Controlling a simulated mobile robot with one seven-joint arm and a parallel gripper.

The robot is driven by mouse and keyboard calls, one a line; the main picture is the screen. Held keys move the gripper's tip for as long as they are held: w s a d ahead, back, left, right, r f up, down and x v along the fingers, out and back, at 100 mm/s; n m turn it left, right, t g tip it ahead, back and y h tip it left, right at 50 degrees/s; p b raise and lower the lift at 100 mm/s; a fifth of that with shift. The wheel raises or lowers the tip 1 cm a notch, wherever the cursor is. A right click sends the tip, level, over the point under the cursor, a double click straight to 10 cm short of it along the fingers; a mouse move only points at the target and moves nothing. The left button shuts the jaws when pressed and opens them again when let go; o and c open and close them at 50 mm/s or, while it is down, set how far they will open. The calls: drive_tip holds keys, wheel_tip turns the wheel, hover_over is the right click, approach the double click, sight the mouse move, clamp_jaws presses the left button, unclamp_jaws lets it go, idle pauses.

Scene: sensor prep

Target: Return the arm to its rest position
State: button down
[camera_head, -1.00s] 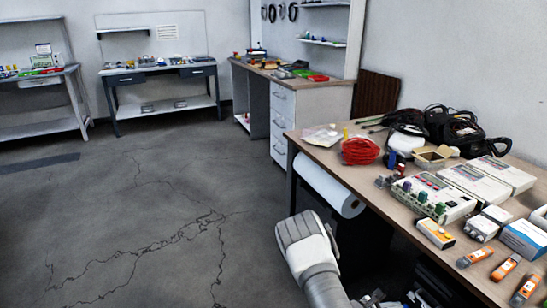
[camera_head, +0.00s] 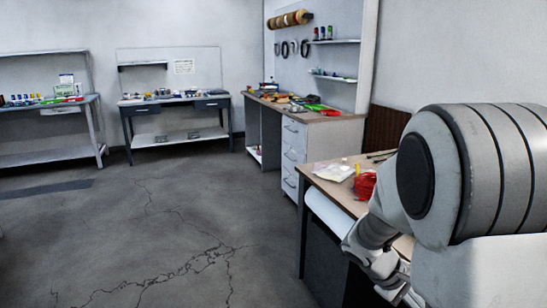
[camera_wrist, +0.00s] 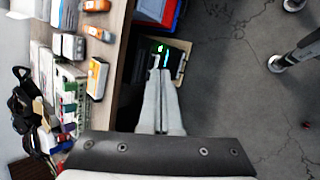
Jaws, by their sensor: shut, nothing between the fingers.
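My gripper (camera_wrist: 162,72) shows in the wrist view with its two long pale fingers together, shut and empty. It points down beside the edge of the workbench (camera_wrist: 118,75), over the dark space next to and under it, apart from the bench-top items. In the head view my arm (camera_head: 480,170) fills the right side, its large grey joint in front of the workbench (camera_head: 322,180). A narrower arm link (camera_head: 372,238) runs down along the bench's front edge. The gripper's fingers cannot be made out in the head view.
Orange tools (camera_wrist: 95,33), small boxes and a black cable bundle (camera_wrist: 24,85) lie on the bench. A box with green lights (camera_wrist: 165,48) is below the fingers. Metal legs (camera_wrist: 276,63) stand at right. The floor (camera_head: 150,230) left of the bench is open.

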drive_tip(key=s+a+r+m+t+y, duration=0.55)
drive_tip(key=s+a+r+y, duration=0.25)
drive_tip(key=s+a+r, duration=0.7)
wheel_tip(320, 180, up, 19)
drive_tip(key=a+p, duration=0.1)
drive_tip(key=p, duration=1.8)
drive_tip(key=shift+w+a+p, duration=0.2)
drive_tip(key=shift+a+p, duration=0.05)
drive_tip(key=shift+p, duration=0.1)
drive_tip(key=shift+d, duration=0.1)
